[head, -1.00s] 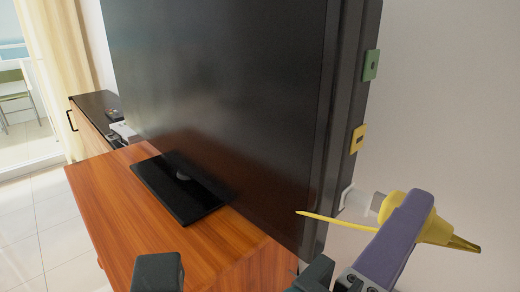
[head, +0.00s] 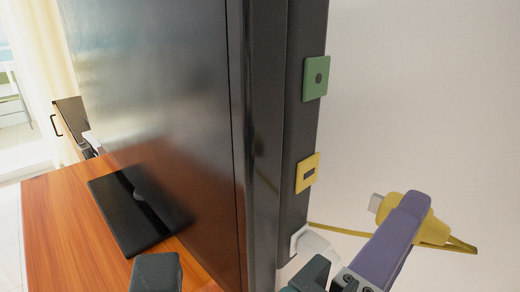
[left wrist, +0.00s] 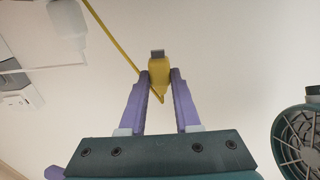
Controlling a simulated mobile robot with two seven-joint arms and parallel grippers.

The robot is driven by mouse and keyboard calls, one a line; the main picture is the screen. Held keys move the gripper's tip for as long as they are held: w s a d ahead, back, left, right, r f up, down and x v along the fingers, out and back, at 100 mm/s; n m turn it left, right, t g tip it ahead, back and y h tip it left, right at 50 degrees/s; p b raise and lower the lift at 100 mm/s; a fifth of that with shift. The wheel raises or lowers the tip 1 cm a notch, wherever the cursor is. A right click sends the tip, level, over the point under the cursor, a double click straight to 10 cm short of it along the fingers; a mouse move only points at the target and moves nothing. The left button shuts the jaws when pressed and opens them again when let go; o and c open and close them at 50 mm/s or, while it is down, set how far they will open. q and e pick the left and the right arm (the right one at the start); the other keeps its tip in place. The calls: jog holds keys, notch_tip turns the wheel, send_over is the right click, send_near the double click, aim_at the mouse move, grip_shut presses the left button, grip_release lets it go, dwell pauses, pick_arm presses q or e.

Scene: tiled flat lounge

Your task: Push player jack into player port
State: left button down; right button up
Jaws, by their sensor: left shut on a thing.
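The player jack (head: 432,230) is a yellow plug with a grey metal tip and a thin yellow cable. My left gripper (head: 410,207) has purple fingers, shut on the jack's body. The tip points up and left in the head view. The jack also shows between the fingertips in the left wrist view (left wrist: 158,76), tip forward. A yellow port (head: 307,173) with a dark rectangular slot sits on the television's side edge, up and left of the jack. The jack is apart from it, with a clear gap in the picture. My right gripper is not identifiable.
A green port (head: 316,78) with a round hole sits above the yellow one. A white plug (head: 318,246) sits at the edge below. The large dark television (head: 165,90) stands over a wooden cabinet (head: 65,230). Pale wall fills the right side.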

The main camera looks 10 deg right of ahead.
pick_arm(q)
jog(key=w+a, duration=0.1)
jog(key=w, duration=0.1)
jog(key=w+a+b, duration=0.1)
jog(key=w+a, duration=0.1)
jog(key=shift+w+a, duration=0.2)
dwell(0.3)
dwell(0.9)
jog(key=shift+p, duration=0.6)
dwell(0.9)
jog(key=shift+w+a, duration=0.55)
dwell(0.6)
jog(key=c, duration=0.5)
grip_release()
jog(key=shift+c, duration=0.2)
